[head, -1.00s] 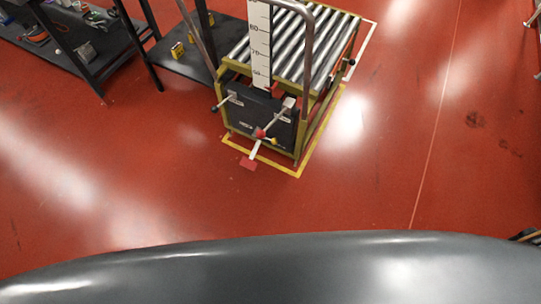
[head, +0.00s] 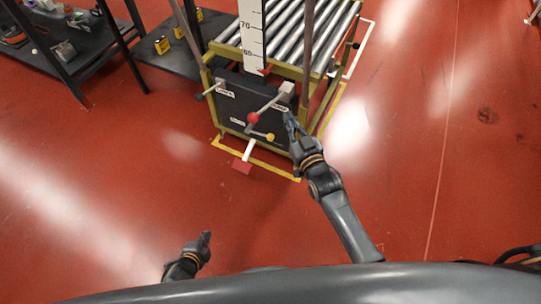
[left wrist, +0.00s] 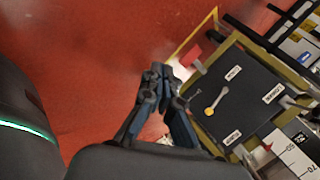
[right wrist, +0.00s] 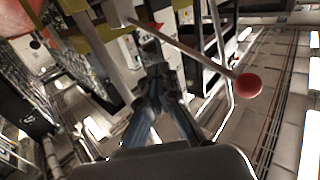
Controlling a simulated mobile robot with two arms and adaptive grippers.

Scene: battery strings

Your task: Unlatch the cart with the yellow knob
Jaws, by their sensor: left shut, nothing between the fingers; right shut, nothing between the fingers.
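The cart (head: 232,62) has a black front panel (head: 232,110) with several levers. The yellow knob (head: 270,137) ends a short lever low on the panel; it also shows in the left wrist view (left wrist: 208,111). A red knob (head: 253,118) ends a longer lever above it and shows in the right wrist view (right wrist: 249,85). My right gripper (head: 288,118) is shut and empty near the panel's right side, right of the yellow knob. Whether it touches the panel is unclear. My left gripper (head: 207,237) is shut and empty, well in front of the cart.
A dark-knobbed lever (head: 199,97) sticks out at the panel's left. Metal rollers (head: 305,30) top the cart, behind a white scale (head: 252,40). A dark shelf (head: 165,60) stands at the left. Yellow tape (head: 270,165) marks the floor. The red floor in front is clear.

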